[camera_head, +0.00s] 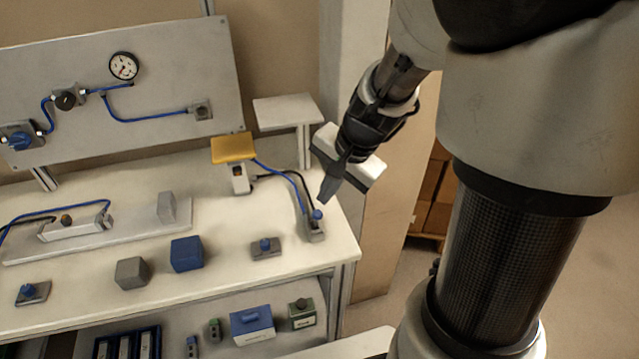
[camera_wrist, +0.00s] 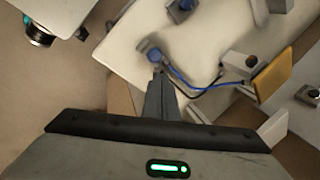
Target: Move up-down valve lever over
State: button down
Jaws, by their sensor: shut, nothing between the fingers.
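A small grey valve block (camera_head: 315,234) with a blue-tipped lever (camera_head: 317,214) stands near the right edge of the white table; a blue tube and a black cable run to it. In the wrist view the blue lever tip (camera_wrist: 153,54) shows just beyond my fingertips. My gripper (camera_head: 325,201) is shut and empty, pointing down right beside the lever tip. In the wrist view the closed fingers (camera_wrist: 158,76) end close to the lever; I cannot tell whether they touch it. The fingers hide part of the valve block there.
A yellow pad (camera_head: 233,148) on a grey-white unit stands left of the valve. A white raised stand (camera_head: 287,109) is behind.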

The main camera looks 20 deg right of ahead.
jog(key=shift+s+r, duration=0.4)
jog(key=shift+s, duration=0.35)
jog(key=shift+r+p, duration=0.1)
jog(key=shift+p, duration=0.2)
